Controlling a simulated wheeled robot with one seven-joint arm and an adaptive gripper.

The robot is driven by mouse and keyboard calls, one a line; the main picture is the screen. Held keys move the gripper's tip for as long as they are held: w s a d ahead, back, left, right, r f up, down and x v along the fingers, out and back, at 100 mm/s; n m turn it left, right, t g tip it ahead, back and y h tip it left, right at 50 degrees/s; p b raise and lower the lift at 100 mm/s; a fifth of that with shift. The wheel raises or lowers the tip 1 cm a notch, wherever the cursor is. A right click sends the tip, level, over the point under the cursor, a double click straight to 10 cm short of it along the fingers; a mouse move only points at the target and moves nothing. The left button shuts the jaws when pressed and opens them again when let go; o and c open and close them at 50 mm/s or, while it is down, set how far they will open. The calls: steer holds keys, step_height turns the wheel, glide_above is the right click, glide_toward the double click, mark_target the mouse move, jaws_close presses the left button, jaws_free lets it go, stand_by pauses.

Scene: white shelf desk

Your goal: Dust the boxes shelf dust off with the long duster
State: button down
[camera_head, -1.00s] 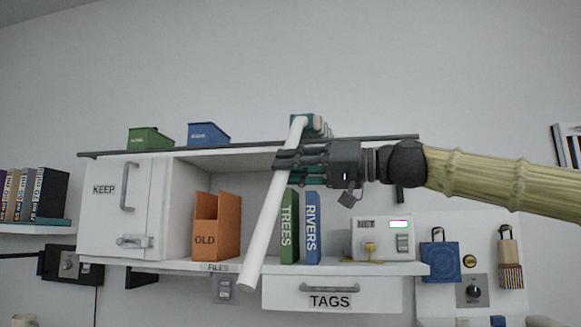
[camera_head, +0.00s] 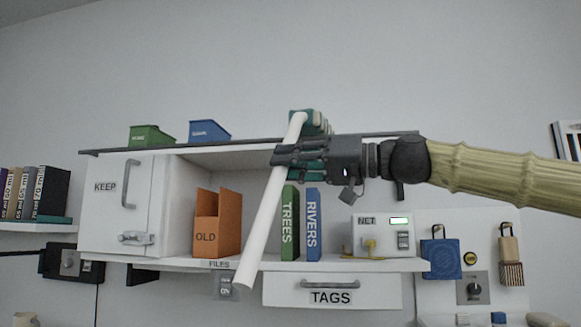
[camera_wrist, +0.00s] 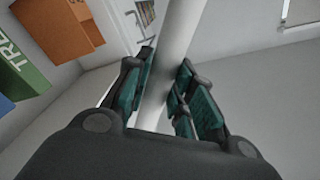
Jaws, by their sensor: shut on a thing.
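My gripper (camera_head: 288,162) is shut on the white handle of the long duster (camera_head: 262,228), in front of the shelf unit. The handle is tilted, its lower end down to the left, below the FILES shelf edge. In the wrist view the handle (camera_wrist: 178,40) runs between the teal finger pads. A teal, striped thing (camera_head: 313,121) shows at the handle's upper end; I cannot tell if it is the duster's head or something on the shelf. A green box (camera_head: 150,136) and a blue box (camera_head: 208,132) stand on the dark top shelf (camera_head: 255,144), left of my gripper. I can make out no dust.
Below the top shelf are the KEEP door (camera_head: 105,190), an orange OLD holder (camera_head: 217,225), the TREES book (camera_head: 289,222) and the RIVERS book (camera_head: 312,225). A NET device (camera_head: 378,236) stands at the right, above the TAGS drawer (camera_head: 331,290).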

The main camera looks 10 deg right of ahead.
steer(key=shift+w, duration=0.1)
steer(key=shift+w+d, duration=0.25)
steer(key=shift+w, duration=0.5)
steer(key=shift+s+a+f, duration=0.1)
steer(key=shift+s+a, duration=0.15)
steer(key=shift+s, duration=0.6)
steer(key=shift+w+d+f, duration=0.1)
steer(key=shift+w+d, duration=0.15)
steer(key=shift+w, duration=0.6)
steer(key=shift+s, duration=0.1)
steer(key=shift+s+a+b, duration=0.25)
steer(key=shift+s+b, duration=0.05)
steer(key=shift+s, duration=0.45)
steer(key=shift+w+d, duration=0.2)
steer(key=shift+w, duration=0.65)
steer(key=shift+s, duration=0.1)
